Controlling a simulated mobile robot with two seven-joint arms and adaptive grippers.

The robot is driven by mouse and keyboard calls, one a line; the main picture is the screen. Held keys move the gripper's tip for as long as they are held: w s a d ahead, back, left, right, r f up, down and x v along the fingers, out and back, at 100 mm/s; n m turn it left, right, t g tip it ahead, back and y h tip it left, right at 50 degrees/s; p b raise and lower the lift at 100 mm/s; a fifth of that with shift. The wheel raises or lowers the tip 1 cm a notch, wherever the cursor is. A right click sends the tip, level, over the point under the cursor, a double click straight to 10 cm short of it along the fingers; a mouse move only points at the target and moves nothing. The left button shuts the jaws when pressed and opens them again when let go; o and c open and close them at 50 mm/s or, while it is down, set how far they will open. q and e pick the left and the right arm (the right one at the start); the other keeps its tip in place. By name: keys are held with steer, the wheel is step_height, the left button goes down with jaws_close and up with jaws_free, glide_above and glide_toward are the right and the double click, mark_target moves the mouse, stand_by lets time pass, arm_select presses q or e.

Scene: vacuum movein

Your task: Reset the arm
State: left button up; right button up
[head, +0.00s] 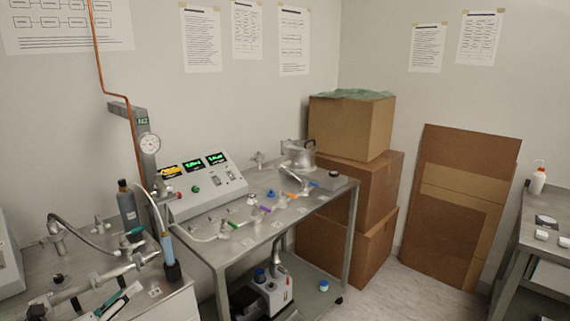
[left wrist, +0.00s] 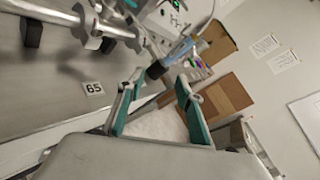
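My left gripper (head: 100,303) is at the bottom left of the head view, low over the left steel bench. In the left wrist view my left gripper (left wrist: 158,80) has its two teal-padded fingers spread apart, with nothing between them. Beyond the fingertips stands a light-blue tube with a black lower end (head: 170,262); it also shows in the left wrist view (left wrist: 157,69). The gripper appears apart from it. My right gripper is not in view.
A steel bench (head: 240,250) carries a control box (head: 206,182) and a glass line with coloured valves. Clamps and hoses crowd the left bench. Stacked cardboard boxes (head: 350,130) stand in the corner; flat cardboard (head: 460,200) leans on the wall. Floor (head: 425,290) is clear between benches.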

arm_select(q)
steer(key=s+d+f+n+g, duration=0.1)
steer(key=s+d+f+n, duration=0.5)
steer(key=f+n, duration=0.2)
steer(key=s+d+f+n+g, duration=0.2)
steer(key=s+d+f+n, duration=0.4)
steer(key=f+n, duration=0.3)
steer(key=s+d+f+n+g, duration=0.2)
steer(key=s+d+f+n, duration=0.5)
steer(key=f, duration=0.5)
steer(key=shift+s+f+n+h, duration=0.2)
steer(key=shift+s+n+h, duration=0.1)
steer(key=shift+s+n, duration=0.65)
steer(key=shift+w, duration=0.2)
